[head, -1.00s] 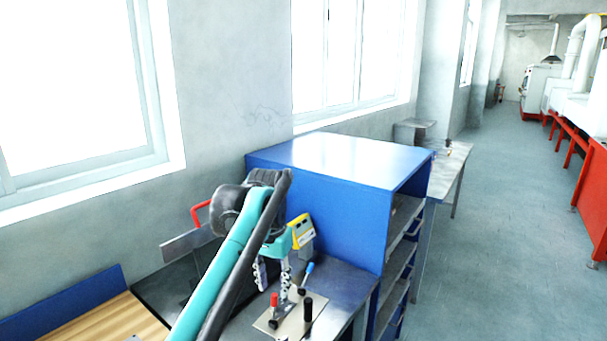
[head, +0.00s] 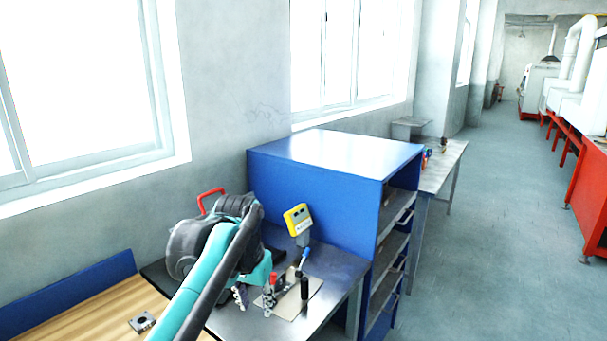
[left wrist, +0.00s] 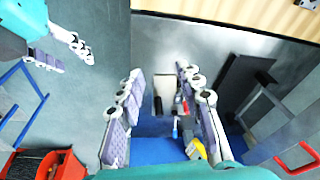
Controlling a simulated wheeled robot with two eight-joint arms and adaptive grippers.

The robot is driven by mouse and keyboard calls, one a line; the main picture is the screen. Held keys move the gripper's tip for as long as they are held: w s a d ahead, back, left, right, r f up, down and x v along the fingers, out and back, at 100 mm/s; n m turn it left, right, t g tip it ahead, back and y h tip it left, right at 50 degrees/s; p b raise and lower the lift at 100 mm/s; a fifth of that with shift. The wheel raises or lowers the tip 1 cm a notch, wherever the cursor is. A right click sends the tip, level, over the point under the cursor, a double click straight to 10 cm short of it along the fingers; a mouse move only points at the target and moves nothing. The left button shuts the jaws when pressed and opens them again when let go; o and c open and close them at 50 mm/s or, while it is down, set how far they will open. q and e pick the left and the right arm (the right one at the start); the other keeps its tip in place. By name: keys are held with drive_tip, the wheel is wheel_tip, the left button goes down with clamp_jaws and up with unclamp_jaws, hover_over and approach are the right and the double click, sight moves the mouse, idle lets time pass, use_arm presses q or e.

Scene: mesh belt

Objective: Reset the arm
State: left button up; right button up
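My left gripper (head: 254,298) is over the metal table (head: 335,273), left of a small plate (head: 298,305) with a red-handled and a black-handled piece on it. In the left wrist view my left gripper (left wrist: 160,80) has its two fingers well apart with nothing held between them. The plate and red handle show beyond the fingers, apart from them. My right gripper (left wrist: 62,50) shows at the upper left of the left wrist view, its two fingers spread and empty. It is not in the head view.
A yellow meter (head: 297,220) and a blue-handled tool (head: 303,258) stand close right of the left arm. A blue cabinet (head: 320,190) is behind them. A wooden-topped bench (head: 90,305) is at lower left. The aisle floor (head: 490,220) is clear.

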use_arm(q)
drive_tip(key=s+a+f+n+t, duration=0.1)
drive_tip(key=s+a+f, duration=0.1)
drive_tip(key=s+f, duration=0.1)
drive_tip(key=s+a+f+t, duration=0.1)
drive_tip(key=s+a+f, duration=0.1)
drive_tip(key=s+f, duration=0.2)
drive_tip(key=s+a+f+n+t, duration=0.1)
drive_tip(key=s+a+f, duration=0.1)
drive_tip(key=s+f, duration=0.2)
drive_tip(key=shift+s+a+f+n+t, duration=0.1)
drive_tip(key=shift+s+a+n+t, duration=0.05)
drive_tip(key=shift+s, duration=0.65)
drive_tip(key=shift+s+a+n+t, duration=0.1)
drive_tip(key=shift+s+n+t, duration=0.05)
drive_tip(key=shift+s, duration=0.65)
drive_tip(key=shift+n+t, duration=0.3)
drive_tip(key=shift+t, duration=0.2)
drive_tip(key=s+f, duration=0.2)
drive_tip(key=f, duration=0.1)
drive_tip(key=s+a+f, duration=0.1)
drive_tip(key=shift+s+f, duration=0.1)
drive_tip(key=shift+f, duration=0.25)
use_arm(e)
drive_tip(key=s+d+f+n+g+y, duration=0.2)
drive_tip(key=s+d+n+y, duration=0.1)
drive_tip(key=s+d, duration=0.8)
drive_tip(key=shift+s+d+f+g+y, duration=0.2)
drive_tip(key=shift+s+f+g+y, duration=0.1)
drive_tip(key=shift+s+y, duration=0.6)
